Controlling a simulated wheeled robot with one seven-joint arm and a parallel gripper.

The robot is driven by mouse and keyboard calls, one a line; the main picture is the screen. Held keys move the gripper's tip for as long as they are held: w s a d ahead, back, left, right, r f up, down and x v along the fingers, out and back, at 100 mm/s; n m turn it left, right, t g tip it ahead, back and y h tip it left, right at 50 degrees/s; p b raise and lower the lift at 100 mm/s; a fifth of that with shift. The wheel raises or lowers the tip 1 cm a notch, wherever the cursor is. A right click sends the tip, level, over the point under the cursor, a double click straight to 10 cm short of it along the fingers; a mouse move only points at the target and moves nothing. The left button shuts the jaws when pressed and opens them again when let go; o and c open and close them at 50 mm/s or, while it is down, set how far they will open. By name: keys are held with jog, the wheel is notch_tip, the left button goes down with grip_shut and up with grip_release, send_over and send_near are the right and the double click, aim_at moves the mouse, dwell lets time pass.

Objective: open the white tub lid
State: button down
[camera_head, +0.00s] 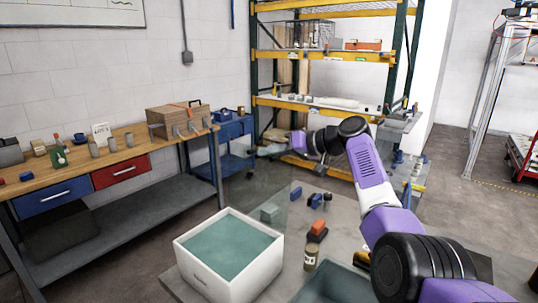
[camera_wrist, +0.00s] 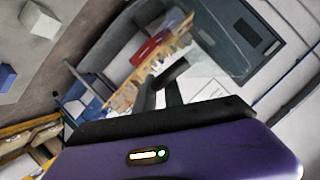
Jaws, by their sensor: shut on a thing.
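The white tub (camera_head: 184,268) stands on the near grey table in the head view, its flat teal inside showing from above. A faint see-through panel (camera_head: 285,196) seems to rise behind the tub toward my gripper; I cannot tell for certain that it is the lid. My gripper (camera_head: 298,143) is beyond and above the tub, at the end of my purple arm. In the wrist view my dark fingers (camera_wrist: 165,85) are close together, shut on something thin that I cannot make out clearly.
An orange-red block (camera_head: 317,230), a small jar (camera_head: 311,258) and a grey bin (camera_head: 335,286) are right of the tub. Small blue and dark items (camera_head: 316,200) lie behind. A wooden workbench (camera_head: 130,152) with drawers stands left; tall shelving (camera_head: 330,55) is at the back.

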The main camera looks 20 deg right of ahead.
jog(key=shift+f, duration=0.35)
jog(key=c, duration=1.5)
grip_release()
jog(key=shift+o, duration=0.2)
jog(key=shift+r, duration=0.2)
jog(key=shift+s+d, duration=0.1)
jog(key=b+v, duration=0.1)
jog(key=v, duration=0.6)
jog(key=shift+s+d+b, duration=0.15)
jog(key=shift+s+b, duration=0.05)
jog(key=shift+b, duration=0.15)
jog(key=shift+r, duration=0.1)
jog(key=shift+r, duration=0.1)
